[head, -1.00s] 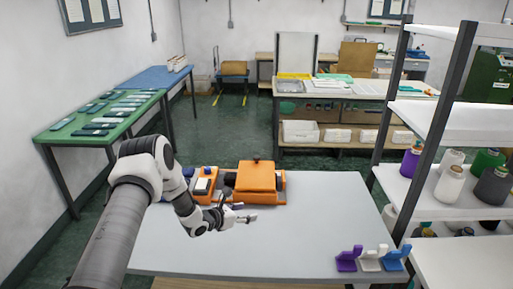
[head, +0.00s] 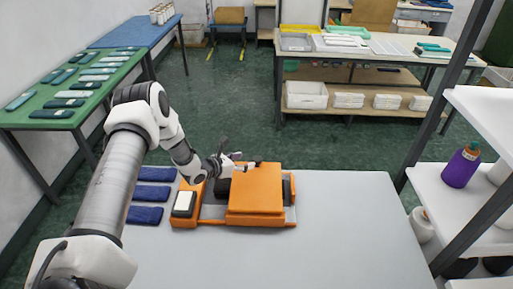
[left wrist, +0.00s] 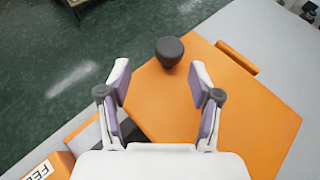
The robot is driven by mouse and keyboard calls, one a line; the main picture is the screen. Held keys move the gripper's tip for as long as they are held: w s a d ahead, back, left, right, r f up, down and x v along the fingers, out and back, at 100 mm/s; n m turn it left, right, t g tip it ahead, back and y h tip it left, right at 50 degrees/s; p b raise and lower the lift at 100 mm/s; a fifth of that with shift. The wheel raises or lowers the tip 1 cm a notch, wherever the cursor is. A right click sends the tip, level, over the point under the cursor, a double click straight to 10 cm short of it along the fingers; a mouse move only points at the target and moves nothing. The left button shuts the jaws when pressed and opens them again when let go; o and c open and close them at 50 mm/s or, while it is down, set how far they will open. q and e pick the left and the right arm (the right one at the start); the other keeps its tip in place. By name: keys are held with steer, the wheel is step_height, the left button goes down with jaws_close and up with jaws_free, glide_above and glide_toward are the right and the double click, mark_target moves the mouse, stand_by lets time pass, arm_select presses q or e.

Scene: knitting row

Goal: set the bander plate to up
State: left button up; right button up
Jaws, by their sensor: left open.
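The bander plate (head: 257,188) is a flat orange cover lying level on the orange machine on the white table. A dark knob (left wrist: 169,50) stands near its far edge; it also shows in the head view (head: 257,163). My left gripper (head: 238,162) is at the plate's far left edge, close to the knob. In the left wrist view my left gripper (left wrist: 160,72) is open, with the knob just beyond and between its fingertips, apart from both. My right gripper is not in view.
An orange block with a white label (head: 184,203) sits left of the plate. Several folded blue knit pieces (head: 150,192) lie further left on the white table (head: 330,235). The table is bare to the right and front.

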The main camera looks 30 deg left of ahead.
mark_target(257, 158)
arm_select(q)
steer(key=d+b, duration=0.1)
steer(key=b, duration=0.1)
steer(key=d+b, duration=0.1)
steer(key=b, duration=0.1)
steer(key=shift+w+d+r, duration=0.15)
steer(key=shift+w, duration=0.05)
steer(key=shift+w+d+p, duration=0.1)
steer(key=shift+w+p, duration=0.6)
steer(key=shift+w, duration=0.25)
steer(key=w+f, duration=0.1)
steer(key=w, duration=0.1)
steer(key=w+f, duration=0.1)
steer(key=shift+w+f, duration=0.3)
steer(key=shift+w, duration=0.05)
steer(key=shift+s+d+r, duration=0.1)
steer(key=shift+s+r, duration=0.2)
steer(key=shift+r, duration=0.1)
steer(key=shift+s, duration=0.1)
steer(key=shift+c, duration=1)
jaws_close()
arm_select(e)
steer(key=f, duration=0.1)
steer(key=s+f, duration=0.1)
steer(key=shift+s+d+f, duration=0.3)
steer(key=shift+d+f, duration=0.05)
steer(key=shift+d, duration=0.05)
